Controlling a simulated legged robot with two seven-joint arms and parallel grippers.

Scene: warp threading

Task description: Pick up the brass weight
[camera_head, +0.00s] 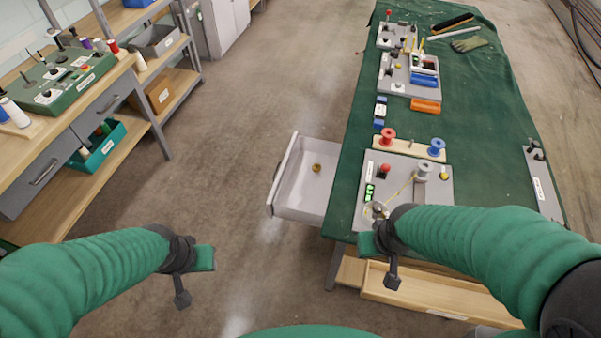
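A small brass-coloured piece, which looks like the brass weight (316,168), lies on the floor of the open white drawer (292,199) at the left side of the green-covered table. My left gripper (194,277) is over the floor, left of and nearer than the drawer, apart from it. My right gripper (380,262) is at the near edge of the table, to the right of the drawer and in front of the grey threading board.
The green table (480,135) carries a grey board (437,190) with a yellow thread, red and blue spools on a wooden strip, and more boards farther back. A wooden tray (440,292) sits low at the near side. Shelves stand at left; the floor between is clear.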

